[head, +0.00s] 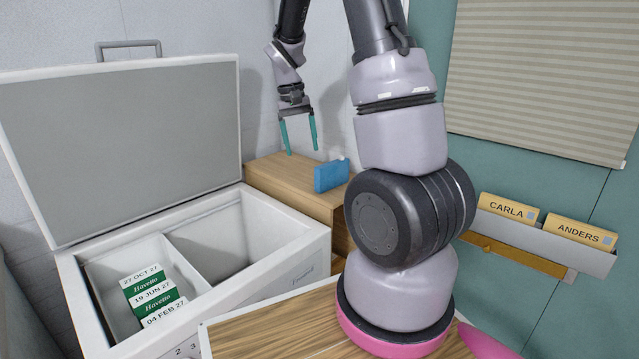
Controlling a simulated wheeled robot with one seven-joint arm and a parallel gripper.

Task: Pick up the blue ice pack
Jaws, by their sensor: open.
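The blue ice pack (331,175) stands upright on a wooden cabinet top, near its front right edge. It is a small blue block with a whitish cap at its upper right corner. My gripper (302,152) hangs above the cabinet, up and to the left of the ice pack in the head view. Its two teal fingers point down, are apart and hold nothing. The fingers do not appear to touch the ice pack or the cabinet.
An open white chest (290,232) with a raised lid (120,140) stands at left, holding green and white dated boxes (155,297). The wooden cabinet (275,178) is otherwise clear on top. A wall rack (590,258) holds cards labelled CARLA (507,207) and ANDERS (583,233).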

